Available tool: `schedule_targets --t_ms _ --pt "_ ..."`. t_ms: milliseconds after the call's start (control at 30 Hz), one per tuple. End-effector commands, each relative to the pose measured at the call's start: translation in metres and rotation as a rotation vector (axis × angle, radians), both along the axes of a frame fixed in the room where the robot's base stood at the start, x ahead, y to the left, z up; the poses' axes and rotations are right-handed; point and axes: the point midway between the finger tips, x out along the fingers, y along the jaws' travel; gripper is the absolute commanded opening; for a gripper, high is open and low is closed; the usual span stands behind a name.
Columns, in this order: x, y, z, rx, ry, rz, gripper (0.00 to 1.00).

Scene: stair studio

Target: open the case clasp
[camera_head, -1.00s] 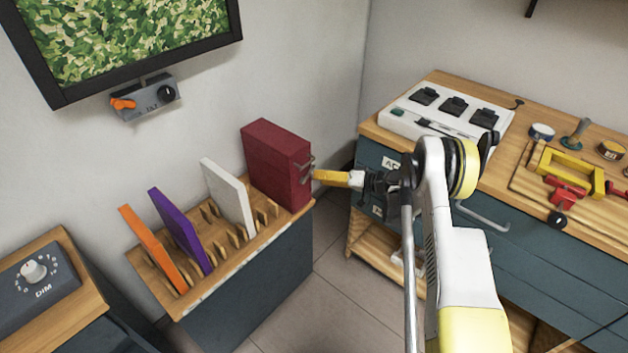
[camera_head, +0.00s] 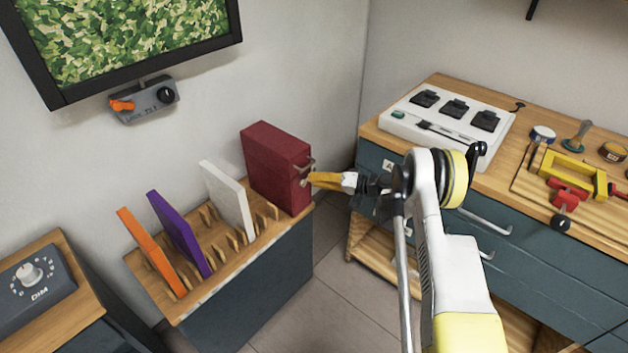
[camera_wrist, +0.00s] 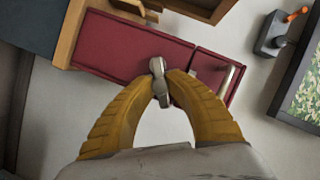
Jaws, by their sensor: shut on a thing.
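The dark red case (camera_head: 277,167) stands upright at the far right end of a wooden rack. In the wrist view the case (camera_wrist: 125,47) lies across the top, with a seam between its long part and its short part. A metal clasp (camera_wrist: 160,82) on its face sits between the yellow fingertips of my gripper (camera_wrist: 162,88), which are shut on it. In the head view my gripper (camera_head: 310,181) reaches the case's right face from the right. A metal handle (camera_wrist: 226,80) is on the short part, apart from the fingers. The fingers partly hide the clasp.
The rack (camera_head: 215,272) also holds a white panel (camera_head: 228,199), a purple panel (camera_head: 180,233) and an orange panel (camera_head: 150,251). A workbench (camera_head: 440,160) with a switch box and tools stands at the right. The floor between is clear.

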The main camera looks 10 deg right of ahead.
Motion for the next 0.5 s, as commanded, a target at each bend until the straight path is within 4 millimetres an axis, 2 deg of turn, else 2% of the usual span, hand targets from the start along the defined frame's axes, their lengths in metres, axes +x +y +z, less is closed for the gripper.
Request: schedule_targets --t_ms 200,467,500 --pt "0.0011 -0.0023 -0.0044 0.151 0.111 -0.001 0.00" --pt "0.0008 -0.0022 -0.0042 0.157 0.116 0.000 0.00" --pt "0.0008 -0.0022 -0.0042 0.157 0.116 0.000 0.24"
